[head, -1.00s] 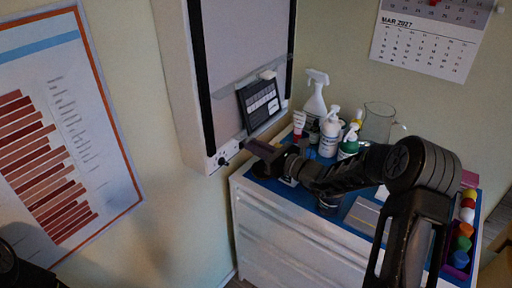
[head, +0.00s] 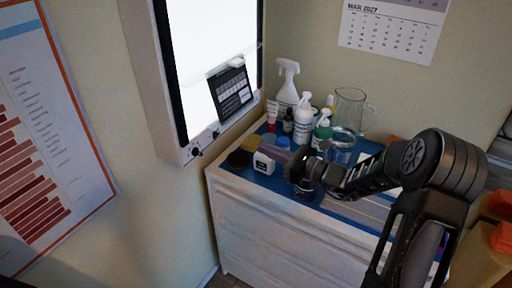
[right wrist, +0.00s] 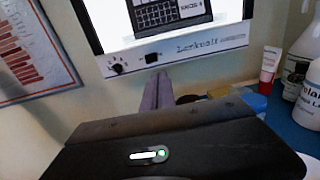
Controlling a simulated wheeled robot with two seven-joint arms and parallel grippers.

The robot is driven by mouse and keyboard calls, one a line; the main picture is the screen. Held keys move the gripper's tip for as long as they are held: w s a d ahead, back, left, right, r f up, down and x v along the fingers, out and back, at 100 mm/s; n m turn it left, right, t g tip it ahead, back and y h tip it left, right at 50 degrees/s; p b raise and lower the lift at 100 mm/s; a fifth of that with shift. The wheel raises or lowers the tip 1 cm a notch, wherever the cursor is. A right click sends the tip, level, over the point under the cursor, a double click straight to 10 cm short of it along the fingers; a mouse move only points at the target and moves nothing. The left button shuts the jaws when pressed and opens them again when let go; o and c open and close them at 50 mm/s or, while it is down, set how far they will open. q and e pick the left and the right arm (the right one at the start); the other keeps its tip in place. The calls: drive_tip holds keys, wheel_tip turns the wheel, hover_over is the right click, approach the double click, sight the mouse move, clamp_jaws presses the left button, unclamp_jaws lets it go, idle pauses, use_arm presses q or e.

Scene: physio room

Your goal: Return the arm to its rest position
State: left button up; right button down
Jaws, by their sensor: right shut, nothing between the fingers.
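My right arm comes in from the lower right in the head view, reaching over the blue-topped cabinet. My right gripper (head: 274,153) is shut and empty, its grey-purple fingers pointing left toward the wall-mounted light box (head: 205,60). The fingers (right wrist: 157,92) also show in the right wrist view, pressed together below the box's control strip. They look apart from its dial (right wrist: 118,68) and black switch (right wrist: 152,58). The box's screen is lit white, with a dark chart card on it. My left gripper is not in view.
The cabinet (head: 270,225) holds a spray bottle (head: 288,85), pump bottles (head: 304,118), a glass jug (head: 348,112) and a small white container (head: 264,163) close to my gripper. Orange objects (head: 495,235) stand at right. A calendar (head: 390,30) hangs behind.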

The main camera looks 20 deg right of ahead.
drive_tip(key=shift+s, duration=0.15)
idle(0.4)
drive_tip(key=s+a+f+n+g, duration=0.4)
drive_tip(key=s+a+f+g, duration=0.3)
drive_tip(key=f, duration=0.4)
drive_tip(key=s+a+f+n+g, duration=0.4)
drive_tip(key=s+a+f, duration=0.1)
drive_tip(key=a+f, duration=0.55)
drive_tip(key=s+a+f+n+g+h, duration=0.1)
drive_tip(key=s+a+f+n+h, duration=0.1)
drive_tip(key=s+a+f+n, duration=0.2)
drive_tip(key=s+a+f+n+g+h, duration=0.2)
drive_tip(key=s+a+f+n+h, duration=0.1)
drive_tip(key=s+f+n, duration=0.8)
drive_tip(key=s+a+n, duration=0.1)
drive_tip(key=s+n, duration=0.3)
drive_tip(key=n, duration=0.1)
drive_tip(key=shift+g, duration=0.3)
